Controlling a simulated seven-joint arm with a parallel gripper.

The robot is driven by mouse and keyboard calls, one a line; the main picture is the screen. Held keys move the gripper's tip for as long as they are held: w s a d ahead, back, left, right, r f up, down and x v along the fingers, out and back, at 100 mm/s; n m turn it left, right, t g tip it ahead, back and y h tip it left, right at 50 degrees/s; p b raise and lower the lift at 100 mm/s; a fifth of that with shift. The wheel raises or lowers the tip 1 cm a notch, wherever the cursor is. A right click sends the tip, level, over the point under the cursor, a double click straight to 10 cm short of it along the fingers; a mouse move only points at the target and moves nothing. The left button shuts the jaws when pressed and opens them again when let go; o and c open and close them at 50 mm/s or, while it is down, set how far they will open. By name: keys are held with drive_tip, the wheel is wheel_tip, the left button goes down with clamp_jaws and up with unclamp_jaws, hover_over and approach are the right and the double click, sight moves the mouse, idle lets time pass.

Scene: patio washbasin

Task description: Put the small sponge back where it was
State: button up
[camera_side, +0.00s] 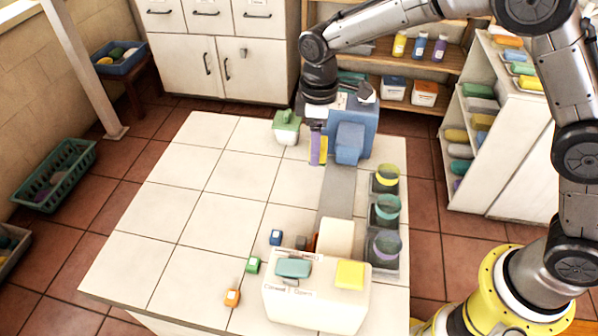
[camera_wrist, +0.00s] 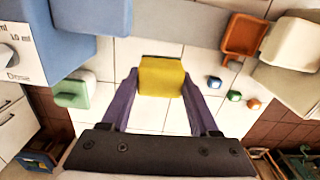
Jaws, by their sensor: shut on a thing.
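A small yellow sponge with a green layer on its far edge (camera_wrist: 161,77) sits between the two purple fingers of my gripper (camera_wrist: 160,80) in the wrist view. My gripper is shut on it. In the side view my gripper (camera_side: 318,149) points down over the back of the white tiled table, just left of the blue machine (camera_side: 352,141). The sponge shows there as a narrow yellow strip (camera_side: 323,151) beside a purple finger. I cannot tell how high it is above the tiles.
A green-lidded white container (camera_side: 287,128) stands left of my gripper. A grey strip (camera_side: 338,190) runs from the blue machine to a cream box (camera_side: 315,302) with teal and yellow pads. Several dark-based cups (camera_side: 385,211) line the right edge. Small blue, green and orange blocks (camera_side: 232,297) lie in front; the left tiles are clear.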

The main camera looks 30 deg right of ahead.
hover_over(291, 169)
drive_tip(key=shift+m, duration=0.4)
wheel_tip(291, 169, down, 5)
drive_tip(key=shift+d+f, duration=0.1)
drive_tip(key=shift+f, duration=3.2)
drive_tip(key=shift+f, duration=0.1)
drive_tip(key=o, duration=1.3)
wheel_tip(291, 169, up, 12)
drive_tip(key=shift+r, duration=0.15)
